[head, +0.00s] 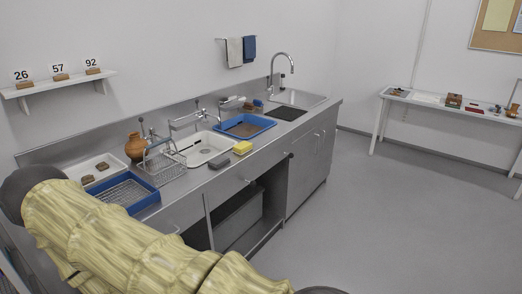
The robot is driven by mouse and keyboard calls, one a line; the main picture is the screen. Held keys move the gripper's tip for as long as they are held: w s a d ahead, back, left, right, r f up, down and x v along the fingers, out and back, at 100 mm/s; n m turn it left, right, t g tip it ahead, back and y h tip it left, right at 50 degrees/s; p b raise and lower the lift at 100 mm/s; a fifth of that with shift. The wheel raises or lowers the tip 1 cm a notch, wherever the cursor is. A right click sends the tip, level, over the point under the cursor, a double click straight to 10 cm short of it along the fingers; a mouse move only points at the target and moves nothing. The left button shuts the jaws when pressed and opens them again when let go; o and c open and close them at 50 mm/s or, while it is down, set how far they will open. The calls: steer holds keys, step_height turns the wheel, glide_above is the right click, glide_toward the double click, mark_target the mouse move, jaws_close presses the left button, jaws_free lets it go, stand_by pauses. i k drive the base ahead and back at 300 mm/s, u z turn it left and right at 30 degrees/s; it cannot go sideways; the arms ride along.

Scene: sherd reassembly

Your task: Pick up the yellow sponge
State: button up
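The yellow sponge (242,147) lies on the steel counter (205,183) near its front edge, in front of the white basin and the blue tray. A dark grey block (219,162) lies just left of it. My arm, in a pale yellow ribbed cover, crosses the lower left of the head view. It is well apart from the sponge. My gripper's fingers cannot be made out in this view.
A wire rack (165,165), an orange-brown jar (135,147) and a blue tray with a grid (147,199) stand left of the sponge. A blue tray (268,122) lies behind it. The floor (375,220) in front of the cabinets is clear.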

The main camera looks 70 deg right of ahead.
mark_target(243, 148)
steer(key=z, duration=2.05)
steer(key=k, duration=0.5)
steer(key=z, duration=1.3)
steer(key=i, duration=0.85)
steer(key=u, duration=1.85)
